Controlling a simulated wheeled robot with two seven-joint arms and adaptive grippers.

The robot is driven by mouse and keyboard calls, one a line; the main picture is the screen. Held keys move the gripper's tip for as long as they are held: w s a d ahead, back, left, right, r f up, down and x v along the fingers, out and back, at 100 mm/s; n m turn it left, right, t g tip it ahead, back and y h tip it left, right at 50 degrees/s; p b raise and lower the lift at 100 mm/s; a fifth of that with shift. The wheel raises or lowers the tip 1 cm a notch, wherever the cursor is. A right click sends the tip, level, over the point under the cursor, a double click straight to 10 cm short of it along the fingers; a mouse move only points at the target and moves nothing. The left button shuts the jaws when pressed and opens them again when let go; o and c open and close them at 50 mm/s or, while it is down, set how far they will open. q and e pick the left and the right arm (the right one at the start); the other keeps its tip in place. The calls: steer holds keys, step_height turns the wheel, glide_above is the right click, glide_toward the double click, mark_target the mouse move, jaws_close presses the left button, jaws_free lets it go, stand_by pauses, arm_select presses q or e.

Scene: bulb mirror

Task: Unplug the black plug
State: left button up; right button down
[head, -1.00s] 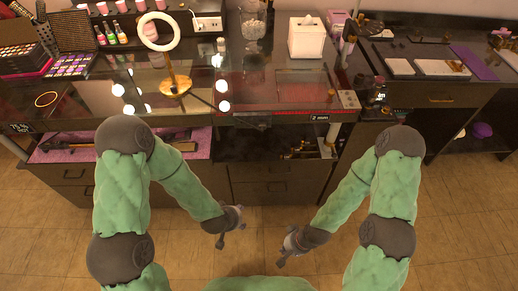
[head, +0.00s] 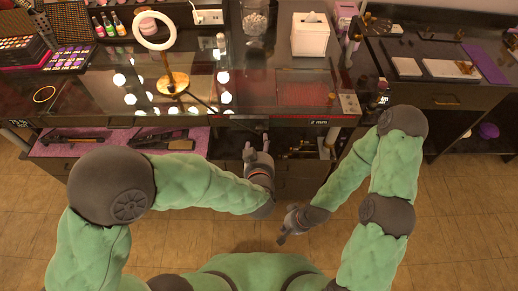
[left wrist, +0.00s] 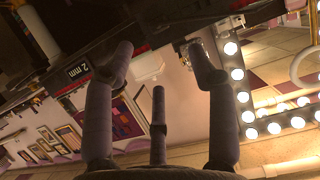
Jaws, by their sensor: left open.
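A white wall outlet (head: 209,17) stands at the back of the vanity in the head view. A black cord (head: 194,12) runs to its left side; the black plug is too small there to make out clearly. My left gripper (head: 257,144) is open and empty, at the vanity's front edge beside the open lower shelf, well short of the outlet. Its spread fingers show in the left wrist view (left wrist: 160,58) with nothing between them. My right gripper (head: 283,236) hangs low in front of the drawers, apart from everything; its finger gap is unclear.
A white tissue box (head: 310,35) and a glass jar (head: 255,20) stand at the back. The glass top between is mostly clear.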

mark_target(259, 130)
arm_select(q)
steer(key=b+x, duration=0.2)
steer(key=x, duration=0.6)
steer(key=shift+f+b, duration=0.2)
steer(key=shift+b, duration=0.1)
steer(key=shift+x, duration=0.8)
steer(key=shift+r, duration=0.15)
jaws_close()
steer(key=c, duration=0.8)
jaws_free()
steer(key=shift+r, duration=0.1)
jaws_close()
